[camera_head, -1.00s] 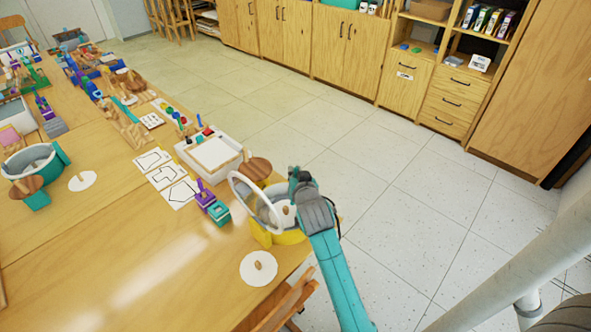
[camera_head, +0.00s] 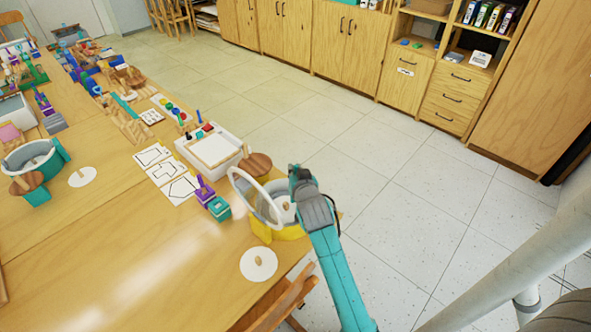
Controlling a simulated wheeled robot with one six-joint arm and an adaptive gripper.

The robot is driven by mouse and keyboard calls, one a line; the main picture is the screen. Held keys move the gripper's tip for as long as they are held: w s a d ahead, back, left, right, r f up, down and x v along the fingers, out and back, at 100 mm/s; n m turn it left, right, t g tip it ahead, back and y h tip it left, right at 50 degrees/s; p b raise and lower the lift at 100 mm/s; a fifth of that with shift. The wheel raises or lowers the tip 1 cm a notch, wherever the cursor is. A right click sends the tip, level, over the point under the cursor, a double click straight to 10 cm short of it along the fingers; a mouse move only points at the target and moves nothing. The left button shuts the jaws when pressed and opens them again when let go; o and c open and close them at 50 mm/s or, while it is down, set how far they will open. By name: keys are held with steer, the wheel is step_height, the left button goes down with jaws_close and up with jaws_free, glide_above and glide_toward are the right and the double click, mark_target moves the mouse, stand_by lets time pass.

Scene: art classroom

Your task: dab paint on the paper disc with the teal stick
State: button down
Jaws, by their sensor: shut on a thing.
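My gripper (camera_head: 295,176) is over the right side of a yellow-based spinner tub (camera_head: 278,233), its fingers pointing away from the camera. It is shut; the thing in it is hidden by the hand, most likely the teal stick, since the teal paint pot (camera_head: 219,209) shows no stick. A white paper disc (camera_head: 287,214) with a wooden knob lies inside the tub, partly covered by my arm. The tub's white-rimmed lid (camera_head: 237,190) stands tilted up on the left. Whether the stick touches the disc cannot be told.
A second paper disc (camera_head: 258,264) with a knob lies on the table before the tub. A purple pot (camera_head: 205,194) with a stick stands beside the teal one. Drawing cards (camera_head: 166,174) and a white tray (camera_head: 213,150) are behind. A wooden chair (camera_head: 285,300) stands at the near edge.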

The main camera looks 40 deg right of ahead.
steer(key=shift+s+f, duration=0.2)
steer(key=shift+f, duration=0.55)
stand_by(0.5)
step_height(320, 180, up, 2)
steer(key=shift+w, duration=0.15)
steer(key=shift+r, duration=4.3)
